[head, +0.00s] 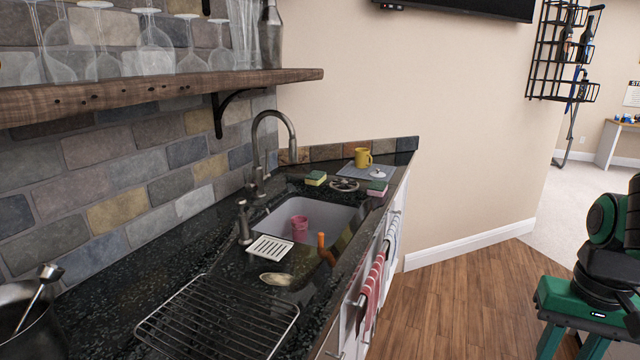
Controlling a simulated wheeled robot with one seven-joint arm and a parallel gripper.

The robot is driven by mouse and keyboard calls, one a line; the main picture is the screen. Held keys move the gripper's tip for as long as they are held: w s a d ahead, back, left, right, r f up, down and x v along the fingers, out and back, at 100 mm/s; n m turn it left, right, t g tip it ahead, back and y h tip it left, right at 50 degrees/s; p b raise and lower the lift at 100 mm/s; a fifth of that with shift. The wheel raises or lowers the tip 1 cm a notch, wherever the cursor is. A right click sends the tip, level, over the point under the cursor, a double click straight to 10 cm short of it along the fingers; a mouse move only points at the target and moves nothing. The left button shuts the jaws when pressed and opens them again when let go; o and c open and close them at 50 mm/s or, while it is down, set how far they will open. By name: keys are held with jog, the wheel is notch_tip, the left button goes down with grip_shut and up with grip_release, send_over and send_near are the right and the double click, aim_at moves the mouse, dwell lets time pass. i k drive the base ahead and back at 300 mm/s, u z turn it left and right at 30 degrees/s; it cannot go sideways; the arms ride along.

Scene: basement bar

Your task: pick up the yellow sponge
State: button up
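The yellow sponge (315,180), with a green layer, lies on the black counter just behind the far edge of the sink (275,219), right of the faucet. A second sponge (377,191), pink with a green layer, lies farther right near the counter's front edge. A round dark metal item (344,185) sits between the two sponges. My gripper is not in view, so I cannot see whether it is open or shut.
A tall faucet (291,140) arches over the sink. A pink cup (299,224) is in the sink. A yellow mug (362,158) stands behind the sponges. A wire rack (160,316) lies in front. A wooden shelf (200,86) with glasses overhangs the left. The wood floor (470,290) is clear.

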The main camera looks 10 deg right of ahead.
aim_at(316, 178)
jog(key=z, duration=1.05)
jog(key=i, duration=2.7)
jog(key=u, duration=1.85)
